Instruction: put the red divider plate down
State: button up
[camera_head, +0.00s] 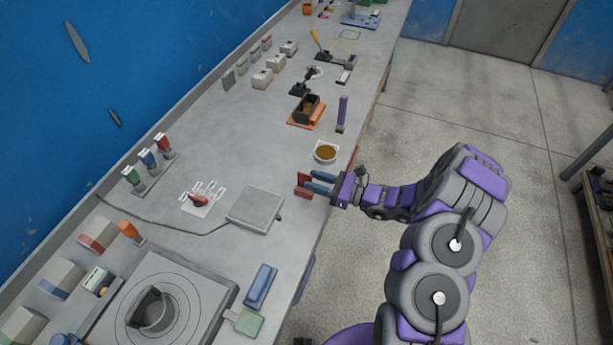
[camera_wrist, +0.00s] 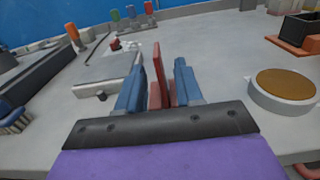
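The red divider plate (camera_head: 303,185) is near the front edge of the grey bench, and appears to stand upright on it. In the wrist view the plate (camera_wrist: 158,72) shows nearly edge-on, tall and thin, with wider red parts low down. My gripper (camera_head: 313,181) reaches in from the right, low over the bench edge. Its two blue fingers (camera_wrist: 159,63) are spread on either side of the plate, with a visible gap to each side. The lower part of the plate is partly hidden by the gripper body.
A white dish with brown contents (camera_head: 325,152) stands close behind my gripper. A grey square scale-like block (camera_head: 256,207) with a cable lies to the left. A black box on an orange base (camera_head: 306,110) stands farther back. Bare bench surrounds the plate's left side.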

jog(key=p+v, duration=0.1)
jog(key=v, duration=0.7)
jog(key=shift+d, duration=0.25)
jog(key=s+a+r+n+g+h, duration=0.2)
jog(key=s+a+r+n+g, duration=0.4)
jog(key=s+r, duration=0.3)
jog(key=s+a+r+n+g+h, duration=0.3)
jog(key=s+a+r+n+g, duration=0.15)
jog(key=s+r+n, duration=0.4)
jog(key=s+d+r+n+t+h, duration=0.1)
jog(key=s+d+r+n+h, duration=0.1)
jog(key=s+d+h, duration=0.4)
jog(key=s+d+r+n+t+h, duration=0.1)
jog(key=s+d+r+n+h, duration=0.2)
jog(key=s+d, duration=0.6)
jog(key=shift+s+d+n+h, duration=0.2)
jog(key=shift+s+n+h, duration=1.05)
jog(key=shift+s+h, duration=0.35)
jog(key=shift+t, duration=0.25)
